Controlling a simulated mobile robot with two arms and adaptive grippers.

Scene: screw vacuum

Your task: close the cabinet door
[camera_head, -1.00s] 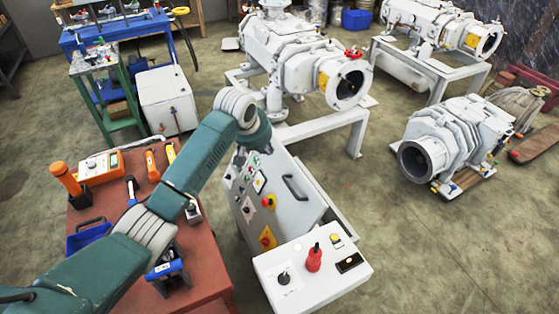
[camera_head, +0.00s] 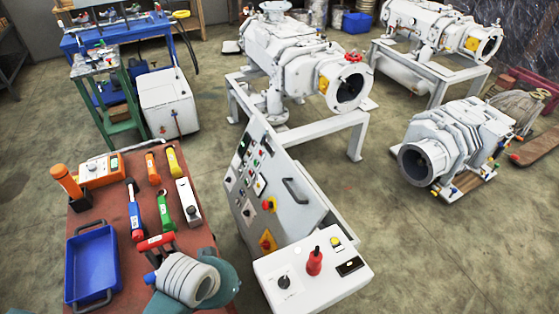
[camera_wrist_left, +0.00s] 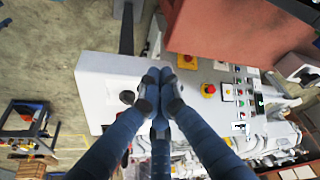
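The white cabinet stands at the middle of the head view. Its panel with buttons and red-yellow switches (camera_head: 248,195) faces left, and a flat white face with a dark handle (camera_head: 296,190) slants beside it. I cannot tell how far the door stands open. A white control box (camera_head: 335,282) with a red lever joins its near end. In the left wrist view, my left gripper (camera_wrist_left: 157,74) has its fingers together with nothing seen between them, in front of a white box surface (camera_wrist_left: 100,75) and the button panel (camera_wrist_left: 225,100). The head view shows only a left arm link. My right gripper is in neither view.
A red-brown tool table (camera_head: 125,185) with a blue tray (camera_head: 92,265) and several hand tools stands left of the cabinet. White pump machines (camera_head: 300,60) stand behind. Another pump (camera_head: 455,140) sits at the right. The floor at the lower right (camera_head: 460,250) is clear.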

